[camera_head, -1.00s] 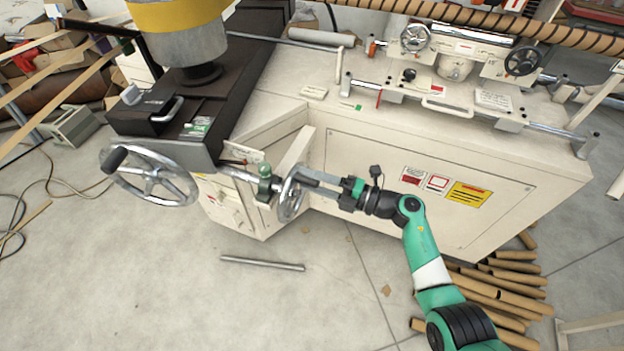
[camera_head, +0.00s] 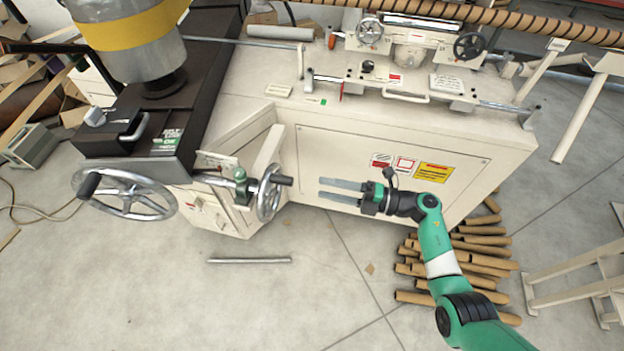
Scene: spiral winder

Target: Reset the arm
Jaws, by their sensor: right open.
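My right gripper (camera_head: 340,192) is in front of the cream machine cabinet (camera_head: 318,150), its two long grey fingers pointing left. The fingers are apart and nothing is between them. A small handwheel (camera_head: 270,192) with a dark handle stands to the left of the fingertips, with a visible gap between them. My green and black right arm comes in from the lower right. My left gripper is not in the view.
A larger handwheel (camera_head: 128,194) sticks out from the machine's dark left part. A metal rod (camera_head: 250,261) lies on the floor. Several cardboard tubes (camera_head: 470,262) lie beneath and behind my right arm. A cream frame (camera_head: 585,268) stands at the right. The floor at the lower middle is clear.

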